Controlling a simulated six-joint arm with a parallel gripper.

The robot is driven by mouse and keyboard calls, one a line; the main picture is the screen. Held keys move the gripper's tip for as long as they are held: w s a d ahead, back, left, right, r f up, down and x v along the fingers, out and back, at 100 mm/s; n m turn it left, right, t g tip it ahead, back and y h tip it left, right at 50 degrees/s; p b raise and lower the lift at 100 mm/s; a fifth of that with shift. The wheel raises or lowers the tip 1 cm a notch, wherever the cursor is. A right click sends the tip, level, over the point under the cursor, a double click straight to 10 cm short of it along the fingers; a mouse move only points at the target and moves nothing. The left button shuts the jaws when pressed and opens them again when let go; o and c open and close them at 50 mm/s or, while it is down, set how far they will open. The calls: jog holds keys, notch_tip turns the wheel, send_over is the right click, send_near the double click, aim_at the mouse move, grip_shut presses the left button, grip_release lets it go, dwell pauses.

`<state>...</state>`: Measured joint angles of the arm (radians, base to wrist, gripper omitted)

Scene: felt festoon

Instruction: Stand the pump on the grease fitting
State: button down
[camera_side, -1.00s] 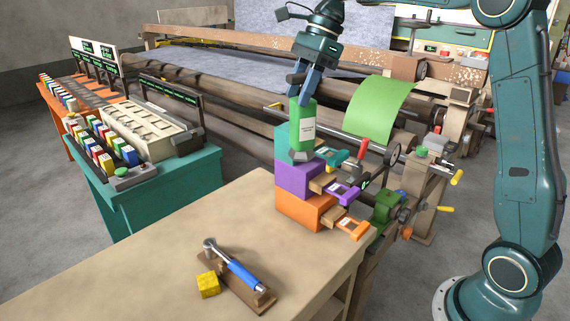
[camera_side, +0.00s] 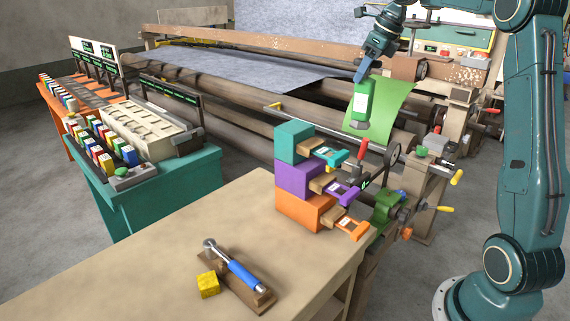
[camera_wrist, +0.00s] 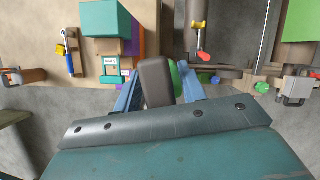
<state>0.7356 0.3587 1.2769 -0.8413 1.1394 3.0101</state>
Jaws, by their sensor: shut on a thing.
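The pump (camera_side: 362,101) is a green body with a pale label and a grey foot. My gripper (camera_side: 361,77) is shut on its upper end and holds it in the air, foot down and slightly tilted, in front of the green felt sheet. In the wrist view a dark grey part of the pump (camera_wrist: 157,80) shows between the blue fingers of my gripper (camera_wrist: 160,92), with some green beside it. I cannot tell for sure which small part of the machine is the grease fitting.
Stacked teal, purple and orange drawer blocks (camera_side: 297,177) stand at the bench corner. The roller machine with the green felt sheet (camera_side: 391,103) and a yellow-handled lever (camera_side: 456,177) lies behind and right. A blue-handled tool (camera_side: 240,274) and yellow block (camera_side: 208,285) lie on the bench (camera_side: 150,270).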

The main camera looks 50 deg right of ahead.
jog(key=s+d+f+m+h, duration=0.1)
jog(key=s+d+f, duration=0.25)
jog(key=d, duration=0.25)
jog(key=s+d+f+m, duration=0.2)
jog(key=s+d+f, duration=0.1)
jog(key=s+d, duration=0.25)
notch_tip(320, 180, down, 15)
jog(key=shift+w+d+f, duration=0.2)
jog(key=shift+w, duration=0.2)
jog(key=shift+f, duration=0.15)
jog(key=shift+f, duration=2)
jog(key=c, duration=0.8)
grip_release()
jog(key=shift+f, duration=0.15)
jog(key=v, duration=1.2)
jog(key=shift+s, duration=0.2)
